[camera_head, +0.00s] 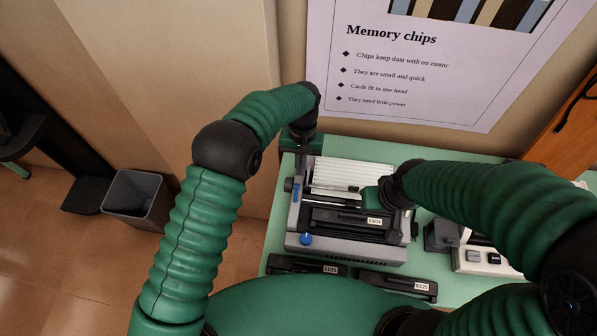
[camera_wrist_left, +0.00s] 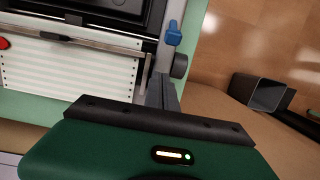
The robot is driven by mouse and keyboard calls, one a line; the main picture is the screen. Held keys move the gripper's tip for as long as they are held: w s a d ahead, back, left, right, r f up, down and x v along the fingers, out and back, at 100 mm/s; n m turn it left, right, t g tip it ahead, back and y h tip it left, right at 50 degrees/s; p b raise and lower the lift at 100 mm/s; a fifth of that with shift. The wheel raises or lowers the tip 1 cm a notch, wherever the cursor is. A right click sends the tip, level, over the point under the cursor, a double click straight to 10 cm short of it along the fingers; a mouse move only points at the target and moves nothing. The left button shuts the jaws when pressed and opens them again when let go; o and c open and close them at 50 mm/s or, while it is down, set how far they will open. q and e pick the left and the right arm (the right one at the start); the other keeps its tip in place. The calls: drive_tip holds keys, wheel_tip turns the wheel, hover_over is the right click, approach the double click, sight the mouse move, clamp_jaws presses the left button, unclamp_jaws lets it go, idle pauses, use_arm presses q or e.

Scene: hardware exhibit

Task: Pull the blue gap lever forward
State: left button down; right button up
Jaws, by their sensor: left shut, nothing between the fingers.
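The blue lever (camera_head: 296,193) stands at the left side of the grey printer-like machine (camera_head: 297,243), beside a dark knob. In the left wrist view the blue lever (camera_wrist_left: 174,33) shows just beyond the fingertips, apart from them. My left gripper (camera_head: 303,143) is at the machine's back left corner, behind the lever. In the left wrist view its fingers (camera_wrist_left: 160,88) are together and hold nothing. My right gripper (camera_head: 365,197) is over the machine's right part; its fingertips do not show clearly.
A blue knob (camera_head: 306,239) is on the machine's front. Black cartridges (camera_head: 398,287) lie on the green table before it. Another device (camera_head: 485,258) stands to the right. A poster (camera_head: 420,70) hangs behind. A grey bin (camera_head: 133,197) stands on the floor at left.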

sight(296, 192)
use_arm(q)
drive_tip(key=s, duration=0.1)
drive_tip(key=s+r+p, duration=0.1)
drive_tip(key=s, duration=0.1)
drive_tip(key=shift+a+r, duration=0.2)
drive_tip(key=shift+a, duration=0.1)
drive_tip(key=shift+s, duration=0.25)
drive_tip(key=shift+w, duration=0.1)
